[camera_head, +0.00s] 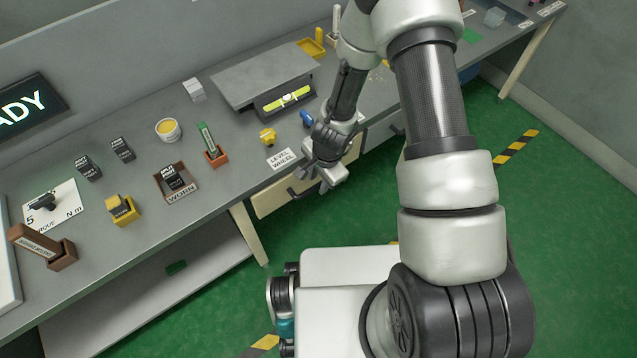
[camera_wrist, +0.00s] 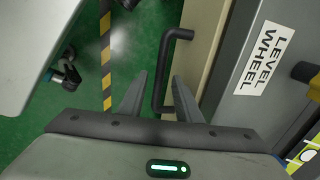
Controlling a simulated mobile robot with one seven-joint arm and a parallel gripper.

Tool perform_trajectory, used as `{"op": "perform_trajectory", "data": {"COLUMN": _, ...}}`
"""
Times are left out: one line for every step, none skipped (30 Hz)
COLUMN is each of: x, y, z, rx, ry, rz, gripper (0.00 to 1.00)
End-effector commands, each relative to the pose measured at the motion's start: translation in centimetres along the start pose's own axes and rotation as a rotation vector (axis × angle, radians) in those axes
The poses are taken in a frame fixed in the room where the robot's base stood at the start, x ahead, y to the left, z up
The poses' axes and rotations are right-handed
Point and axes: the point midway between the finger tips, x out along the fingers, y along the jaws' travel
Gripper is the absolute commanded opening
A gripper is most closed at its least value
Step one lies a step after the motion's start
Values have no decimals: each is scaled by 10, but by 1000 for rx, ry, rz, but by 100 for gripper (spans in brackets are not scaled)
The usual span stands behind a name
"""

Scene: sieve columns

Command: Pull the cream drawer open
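The cream drawer (camera_head: 268,200) is in the bench front, below the LEVEL WHEEL label, and looks shut. Its cream front (camera_wrist: 203,45) runs down the middle-right of the wrist view. A dark bar handle (camera_wrist: 161,75) stands out from that front; in the head view the handle (camera_head: 300,192) shows just left of my gripper, partly hidden by it. My gripper (camera_head: 326,180) is at the drawer front, below the bench edge. In the wrist view its two fingers (camera_wrist: 159,78) are apart, with the handle's lower part between them in the picture. Visible gaps separate fingers and bar.
The LEVEL WHEEL label (camera_head: 283,158) lies on the bench top, near a yellow part (camera_head: 267,136) and a grey stand holding a green-yellow level (camera_head: 287,98). A cream bench leg (camera_head: 249,232) stands left of the drawer. Green floor (camera_head: 330,225) in front of the drawer is clear.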

Motion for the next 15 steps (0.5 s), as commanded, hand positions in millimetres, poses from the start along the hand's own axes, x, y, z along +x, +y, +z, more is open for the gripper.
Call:
{"op": "perform_trajectory", "data": {"x": 5, "y": 0, "z": 0, "rx": 0, "ry": 0, "rz": 0, "gripper": 31}}
{"op": "perform_trajectory", "data": {"x": 6, "y": 0, "z": 0, "rx": 0, "ry": 0, "rz": 0, "gripper": 31}}
{"op": "perform_trajectory", "data": {"x": 7, "y": 0, "z": 0, "rx": 0, "ry": 0, "rz": 0, "gripper": 31}}
{"op": "perform_trajectory", "data": {"x": 8, "y": 0, "z": 0, "rx": 0, "ry": 0, "rz": -1, "gripper": 31}}
{"op": "perform_trajectory", "data": {"x": 8, "y": 0, "z": 0, "rx": 0, "ry": 0, "rz": -1, "gripper": 31}}
{"op": "perform_trajectory", "data": {"x": 8, "y": 0, "z": 0, "rx": 0, "ry": 0, "rz": -1, "gripper": 31}}
{"op": "perform_trajectory", "data": {"x": 8, "y": 0, "z": 0, "rx": 0, "ry": 0, "rz": -1, "gripper": 31}}
{"op": "perform_trajectory", "data": {"x": 8, "y": 0, "z": 0, "rx": 0, "ry": 0, "rz": -1, "gripper": 31}}
{"op": "perform_trajectory", "data": {"x": 8, "y": 0, "z": 0, "rx": 0, "ry": 0, "rz": -1, "gripper": 31}}
{"op": "perform_trajectory", "data": {"x": 8, "y": 0, "z": 0, "rx": 0, "ry": 0, "rz": -1, "gripper": 31}}
{"op": "perform_trajectory", "data": {"x": 8, "y": 0, "z": 0, "rx": 0, "ry": 0, "rz": -1, "gripper": 31}}
{"op": "perform_trajectory", "data": {"x": 8, "y": 0, "z": 0, "rx": 0, "ry": 0, "rz": -1, "gripper": 29}}
{"op": "perform_trajectory", "data": {"x": 8, "y": 0, "z": 0, "rx": 0, "ry": 0, "rz": -1, "gripper": 24}}
{"op": "perform_trajectory", "data": {"x": 8, "y": 0, "z": 0, "rx": 0, "ry": 0, "rz": 0, "gripper": 19}}
{"op": "perform_trajectory", "data": {"x": 8, "y": 0, "z": 0, "rx": 0, "ry": 0, "rz": 0, "gripper": 12}}
